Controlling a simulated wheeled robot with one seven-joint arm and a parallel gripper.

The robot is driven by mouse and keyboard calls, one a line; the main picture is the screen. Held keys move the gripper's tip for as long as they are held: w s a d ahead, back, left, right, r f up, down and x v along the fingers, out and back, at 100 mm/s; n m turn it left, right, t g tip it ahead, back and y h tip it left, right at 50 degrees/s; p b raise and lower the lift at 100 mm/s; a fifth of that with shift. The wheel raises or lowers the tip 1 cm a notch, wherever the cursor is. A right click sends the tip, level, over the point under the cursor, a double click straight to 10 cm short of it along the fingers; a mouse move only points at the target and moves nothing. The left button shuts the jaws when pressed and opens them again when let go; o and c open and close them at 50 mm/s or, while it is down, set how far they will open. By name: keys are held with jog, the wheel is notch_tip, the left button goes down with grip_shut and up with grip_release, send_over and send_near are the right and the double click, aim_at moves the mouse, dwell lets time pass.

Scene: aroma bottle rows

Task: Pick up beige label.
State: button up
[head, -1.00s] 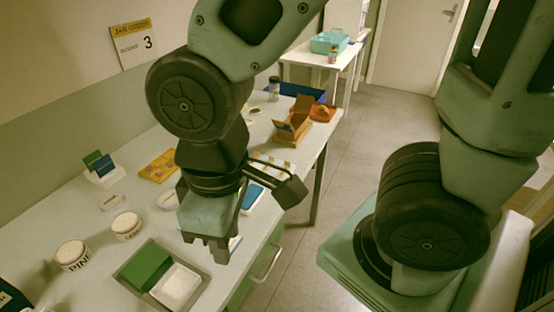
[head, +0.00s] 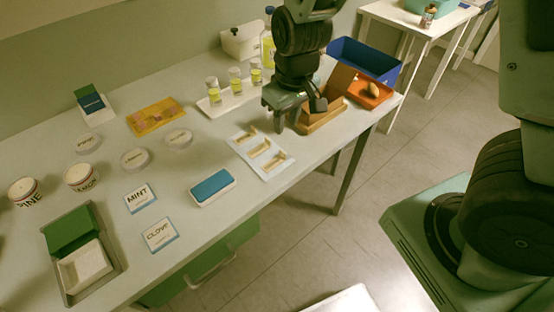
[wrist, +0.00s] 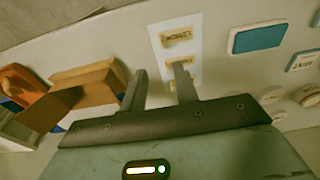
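Three small beige labels (head: 260,149) lie in a row on a white card (head: 238,141) on the table. In the wrist view, the label with dark lettering (wrist: 177,37) at the top is clear of the fingers. One finger partly covers the other labels. My gripper (head: 284,112) is open and empty above the table, between the card and the brown box. In the wrist view, its two fingers (wrist: 159,78) are apart, with bare table between them. The one on the right overlaps the card in the picture.
An open brown box (head: 322,115) stands close beside my gripper, with an orange tray (head: 384,97) and blue bin (head: 352,58) behind. A tray of yellow-labelled bottles (head: 222,105), a blue pad (head: 212,187) and MINT (head: 139,197) and CLOVE (head: 160,234) cards are nearby.

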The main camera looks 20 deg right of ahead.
send_over(283, 152)
notch_tip(283, 152, down, 5)
jog(key=shift+d+r, duration=0.15)
jog(key=shift+f, duration=2.65)
grip_shut()
